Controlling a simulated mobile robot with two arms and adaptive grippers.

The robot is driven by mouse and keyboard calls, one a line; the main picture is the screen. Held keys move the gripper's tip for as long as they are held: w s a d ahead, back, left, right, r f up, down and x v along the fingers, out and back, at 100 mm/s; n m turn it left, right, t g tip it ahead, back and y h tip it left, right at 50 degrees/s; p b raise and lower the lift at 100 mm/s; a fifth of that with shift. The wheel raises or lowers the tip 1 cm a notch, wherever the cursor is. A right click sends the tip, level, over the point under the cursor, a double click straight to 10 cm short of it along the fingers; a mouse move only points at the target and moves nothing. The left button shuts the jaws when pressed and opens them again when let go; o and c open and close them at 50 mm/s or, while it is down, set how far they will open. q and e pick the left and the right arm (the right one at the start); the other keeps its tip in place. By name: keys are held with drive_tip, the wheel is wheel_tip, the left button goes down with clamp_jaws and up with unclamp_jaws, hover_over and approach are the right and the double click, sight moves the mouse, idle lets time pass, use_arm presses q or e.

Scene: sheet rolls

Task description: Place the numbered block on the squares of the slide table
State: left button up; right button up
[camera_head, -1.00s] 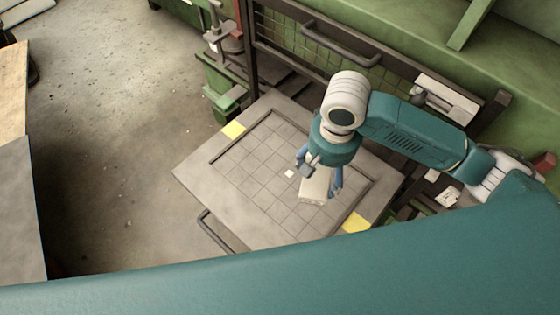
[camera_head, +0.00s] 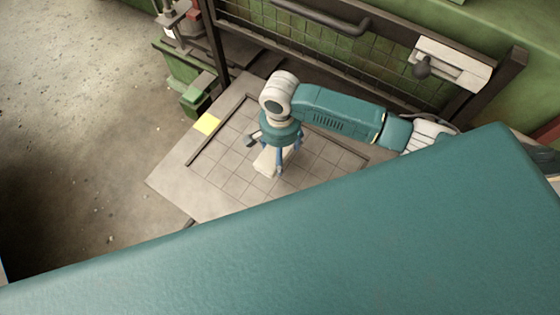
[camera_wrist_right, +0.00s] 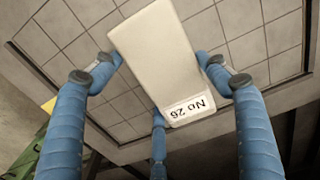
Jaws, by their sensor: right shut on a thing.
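The slide table (camera_head: 168,181) is a grey plate with a recessed grid of squares (camera_head: 213,166). My right gripper (camera_head: 274,160) points down over the middle of this grid, shut on the pale numbered block (camera_head: 266,163). In the right wrist view the block (camera_wrist_right: 160,55) sits between the blue fingers of the gripper (camera_wrist_right: 158,68). Its end label reads No 26. The grid squares (camera_wrist_right: 75,25) show behind it. I cannot tell whether the block touches the table. My left gripper is not in view.
A green mesh panel with a dark handle (camera_head: 325,18) stands behind the table. A green machine part with a clamp (camera_head: 180,62) is at the back left. My own teal body covers the front. Open floor lies left.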

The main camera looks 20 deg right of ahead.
wheel_tip(320, 180, down, 2)
drive_tip(key=shift+f, duration=0.35)
wheel_tip(320, 180, down, 3)
drive_tip(key=shift+f+b, duration=0.2)
drive_tip(key=shift+b, duration=0.1)
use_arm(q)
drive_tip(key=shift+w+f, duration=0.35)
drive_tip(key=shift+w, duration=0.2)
use_arm(e)
drive_tip(key=shift+f, duration=0.15)
drive_tip(key=shift+f, duration=0.1)
drive_tip(key=o, duration=1.5)
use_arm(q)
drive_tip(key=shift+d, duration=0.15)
use_arm(e)
drive_tip(key=shift+o, duration=0.2)
